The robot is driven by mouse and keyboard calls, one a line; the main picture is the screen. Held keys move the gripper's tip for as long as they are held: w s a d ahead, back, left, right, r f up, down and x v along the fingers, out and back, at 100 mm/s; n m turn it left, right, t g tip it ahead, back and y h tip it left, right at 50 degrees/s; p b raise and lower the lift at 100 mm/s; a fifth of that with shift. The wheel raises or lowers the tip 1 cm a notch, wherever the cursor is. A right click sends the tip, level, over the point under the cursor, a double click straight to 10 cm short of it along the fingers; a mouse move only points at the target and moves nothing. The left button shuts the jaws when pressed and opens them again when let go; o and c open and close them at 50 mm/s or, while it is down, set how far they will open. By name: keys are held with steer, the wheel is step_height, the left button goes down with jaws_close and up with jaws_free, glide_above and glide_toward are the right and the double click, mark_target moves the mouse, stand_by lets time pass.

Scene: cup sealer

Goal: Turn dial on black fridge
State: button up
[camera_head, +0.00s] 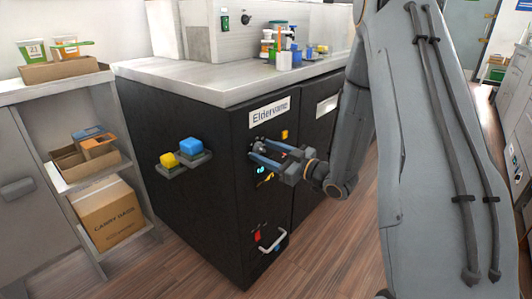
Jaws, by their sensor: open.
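The black fridge (218,222) stands under a grey countertop, with a white "Eldervane" label (270,111) near the top of its front. The dial (256,144) is a small dark round shape on that front, below the label, and is partly hidden by my gripper. My gripper (258,150) comes in from the right with its two fingers pointing at the dial. The fingers are apart, one above the other, with their tips at or very near the dial. I cannot tell whether they touch it. A small lit cyan display (261,170) shows just below the fingers.
A blue button (191,145) and a yellow button (168,160) stick out from the fridge's left side. A silver handle (273,241) is low on the front. Bottles (284,42) stand on the countertop. Shelves with a cardboard box (106,214) are at left. Wood floor in front is clear.

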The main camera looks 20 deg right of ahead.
steer(key=shift+c, duration=0.2)
steer(key=c, duration=1)
steer(key=shift+m+p, duration=0.35)
steer(key=shift+m, duration=0.05)
steer(key=m+p, duration=0.3)
steer(key=shift+r+m+p, duration=0.15)
steer(key=shift+m+p, duration=0.15)
steer(key=m+p, duration=0.4)
steer(key=m, duration=0.1)
steer(key=m+p, duration=0.3)
steer(key=m, duration=0.2)
steer(key=shift+m, duration=0.4)
steer(key=shift+m+p, duration=1.05)
steer(key=shift+m, duration=1.25)
